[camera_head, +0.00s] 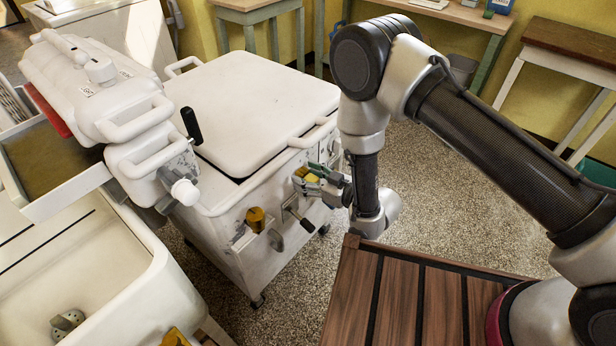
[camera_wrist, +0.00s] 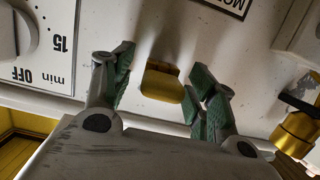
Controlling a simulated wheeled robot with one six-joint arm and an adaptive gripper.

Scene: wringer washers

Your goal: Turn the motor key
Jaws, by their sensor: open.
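The yellow motor key (camera_wrist: 162,84) is on the white washer panel in the wrist view, near a partly cut-off label that starts with "MO" and appears upside down. My gripper (camera_wrist: 160,72) is open, with one green-padded finger on each side of the key. Gaps show between the key and both fingers. In the head view, my gripper (camera_head: 312,173) is at the washer's front panel, and the yellow of the key (camera_head: 312,178) shows between its fingers, mostly hidden. The white washer (camera_head: 254,90) stands with its lid shut.
A timer dial (camera_wrist: 18,32) marked "OFF" and "15 min" is left of the key in the wrist view. A brass fitting (camera_wrist: 297,132) is at the right. In the head view, a brass knob (camera_head: 256,219) and a lever (camera_head: 299,217) stick out nearby. A wringer (camera_head: 92,85) stands at left.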

